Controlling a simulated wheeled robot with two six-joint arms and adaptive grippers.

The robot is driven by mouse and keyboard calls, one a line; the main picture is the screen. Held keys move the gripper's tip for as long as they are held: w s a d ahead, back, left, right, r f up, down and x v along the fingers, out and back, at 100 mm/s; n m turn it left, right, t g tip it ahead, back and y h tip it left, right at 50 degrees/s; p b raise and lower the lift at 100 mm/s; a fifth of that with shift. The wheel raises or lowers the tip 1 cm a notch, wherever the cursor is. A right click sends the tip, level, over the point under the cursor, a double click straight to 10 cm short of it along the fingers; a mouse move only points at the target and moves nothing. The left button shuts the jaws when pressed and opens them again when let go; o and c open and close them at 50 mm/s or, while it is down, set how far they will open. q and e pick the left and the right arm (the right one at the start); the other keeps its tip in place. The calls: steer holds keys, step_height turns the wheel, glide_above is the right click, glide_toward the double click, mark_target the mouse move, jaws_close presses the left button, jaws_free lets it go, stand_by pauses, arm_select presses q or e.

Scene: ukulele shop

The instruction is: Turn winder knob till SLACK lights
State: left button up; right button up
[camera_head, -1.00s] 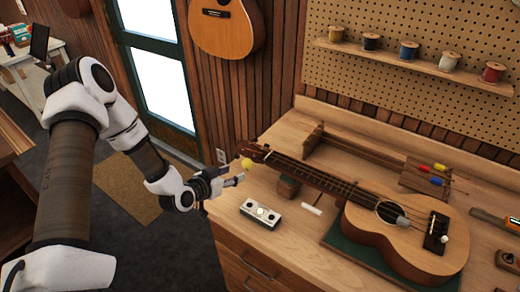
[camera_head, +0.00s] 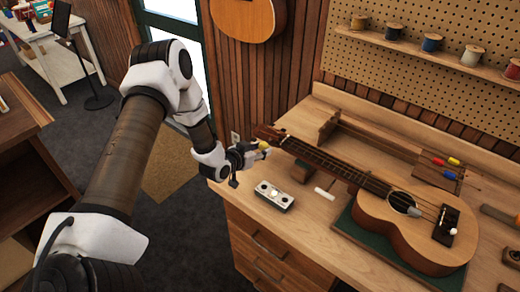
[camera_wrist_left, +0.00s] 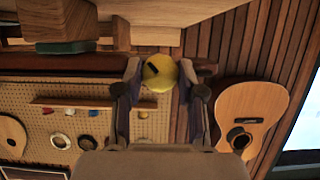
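The yellow winder knob (camera_head: 264,146) is at the headstock end of the ukulele (camera_head: 410,212), which lies on the bench. In the left wrist view the knob (camera_wrist_left: 158,73) is round with a dark mark, between my fingertips. My left gripper (camera_head: 259,151) has one finger on each side of the knob and looks closed on it; the wrist view shows the fingers (camera_wrist_left: 160,78) angled inward against it. A small grey box (camera_head: 273,196) with a pale round spot in its middle lies on the bench; its labels are too small to read. My right gripper is out of view.
A dark block (camera_head: 302,172) is under the neck, and a white stick (camera_head: 324,193) lies nearby. Coloured-handled tools (camera_head: 446,165) rest on a wooden block at the back. A thread-spool shelf (camera_head: 430,55) is on the pegboard. The bench front is mostly clear.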

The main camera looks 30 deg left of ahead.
arm_select(q)
steer(key=shift+f, duration=0.1)
